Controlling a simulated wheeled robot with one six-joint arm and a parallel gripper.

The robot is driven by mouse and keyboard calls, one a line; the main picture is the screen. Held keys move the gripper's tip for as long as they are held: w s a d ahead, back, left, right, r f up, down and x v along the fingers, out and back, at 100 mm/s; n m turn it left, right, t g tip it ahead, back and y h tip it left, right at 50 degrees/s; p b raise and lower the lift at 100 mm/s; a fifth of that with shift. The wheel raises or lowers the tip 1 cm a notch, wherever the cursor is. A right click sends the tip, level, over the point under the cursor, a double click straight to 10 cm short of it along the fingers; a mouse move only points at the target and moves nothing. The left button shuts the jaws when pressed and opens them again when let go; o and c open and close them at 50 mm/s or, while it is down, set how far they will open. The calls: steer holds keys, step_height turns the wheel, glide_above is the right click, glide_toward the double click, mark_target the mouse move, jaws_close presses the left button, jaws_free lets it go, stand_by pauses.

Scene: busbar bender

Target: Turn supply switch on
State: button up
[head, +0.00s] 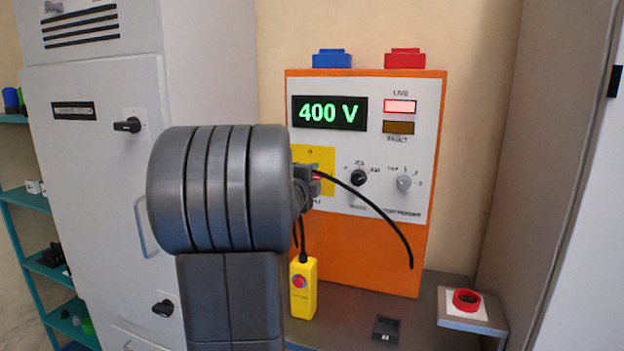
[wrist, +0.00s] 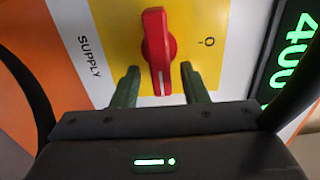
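The supply switch is a red knob (wrist: 158,50) on a yellow plate (wrist: 205,30) marked "O"; in the wrist view its white line points down the picture, away from the "O" side. The yellow plate also shows in the head view (head: 322,155), partly hidden by my arm. My gripper (wrist: 159,73) is open, its two fingertips on either side of the knob's lower end, with gaps visible on both sides. In the head view my arm hides most of the gripper. The display (head: 330,112) reads 400 V in green, and the LIVE lamp (head: 400,106) is lit.
An orange cabinet (head: 380,250) carries the panel, with a black knob (head: 358,177) and a grey knob (head: 404,183). A black cable curves in front of it. A yellow pendant (head: 303,290) hangs below. A red button (head: 466,299) sits at right.

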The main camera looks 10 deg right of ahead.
steer(key=v, duration=1.3)
steer(key=shift+s+a, duration=0.25)
steer(key=shift+s, duration=0.1)
steer(key=shift+w+d, duration=0.1)
steer(key=x, duration=1.3)
steer(key=shift+w+d, duration=0.2)
steer(key=shift+w, duration=0.05)
steer(key=shift+a+r+n+p, duration=0.1)
steer(key=shift+r+n+p, duration=0.15)
steer(key=shift+n+p, duration=0.7)
steer(key=shift+r+n+p, duration=0.25)
steer(key=shift+n+p, duration=0.15)
steer(key=shift+n, duration=0.95)
